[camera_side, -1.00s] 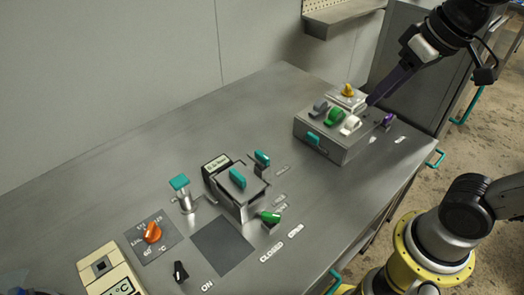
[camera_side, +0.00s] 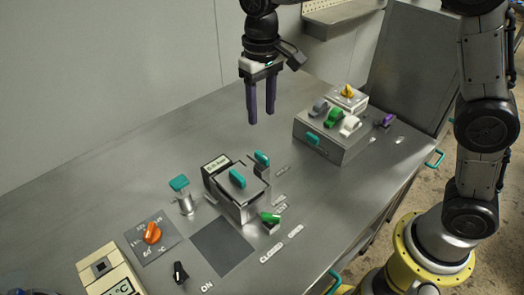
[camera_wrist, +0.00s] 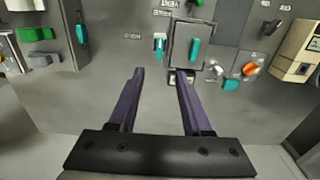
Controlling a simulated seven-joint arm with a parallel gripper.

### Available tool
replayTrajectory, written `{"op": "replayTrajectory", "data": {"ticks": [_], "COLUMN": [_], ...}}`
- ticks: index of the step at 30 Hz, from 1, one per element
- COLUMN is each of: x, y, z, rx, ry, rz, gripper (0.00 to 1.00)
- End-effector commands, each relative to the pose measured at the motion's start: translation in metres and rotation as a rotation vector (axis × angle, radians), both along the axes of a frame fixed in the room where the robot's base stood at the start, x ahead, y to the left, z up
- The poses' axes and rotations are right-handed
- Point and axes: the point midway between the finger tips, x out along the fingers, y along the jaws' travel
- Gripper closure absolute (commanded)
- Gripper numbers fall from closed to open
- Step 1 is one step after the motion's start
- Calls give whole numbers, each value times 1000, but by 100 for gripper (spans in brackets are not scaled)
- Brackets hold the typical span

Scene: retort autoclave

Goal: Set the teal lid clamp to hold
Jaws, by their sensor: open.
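Several teal parts show, and I cannot read which is the lid clamp. A teal lever (camera_side: 262,158) stands at the back corner of the small metal box; it also shows in the wrist view (camera_wrist: 160,42), just beyond my fingertips. A teal handle (camera_side: 237,178) sits on the box's top, seen in the wrist view too (camera_wrist: 195,49). A teal-topped post (camera_side: 179,182) stands left of the box. Another teal lever (camera_side: 312,138) is on the front of the switch block. My gripper (camera_side: 261,118) is open and empty, pointing down above the bench behind the box, touching nothing.
The switch block (camera_side: 326,149) with grey, green, white and yellow parts stands to the right. An orange dial (camera_side: 152,233), a black knob (camera_side: 180,272) and a green lever (camera_side: 270,217) lie nearer the front. Bare bench lies at the back left.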

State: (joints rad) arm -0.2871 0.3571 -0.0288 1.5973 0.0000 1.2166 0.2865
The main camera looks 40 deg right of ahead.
Motion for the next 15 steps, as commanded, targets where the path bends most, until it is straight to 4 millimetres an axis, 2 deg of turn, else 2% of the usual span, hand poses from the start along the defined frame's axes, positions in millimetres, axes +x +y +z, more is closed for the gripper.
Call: {"op": "replayTrajectory", "data": {"ticks": [5,15], "x": [-2,-2], "y": [-1,-1], "z": [-25,-92], "rx": [-1,-1], "ry": [4,5], "rz": [0,-1], "gripper": [51,51]}}
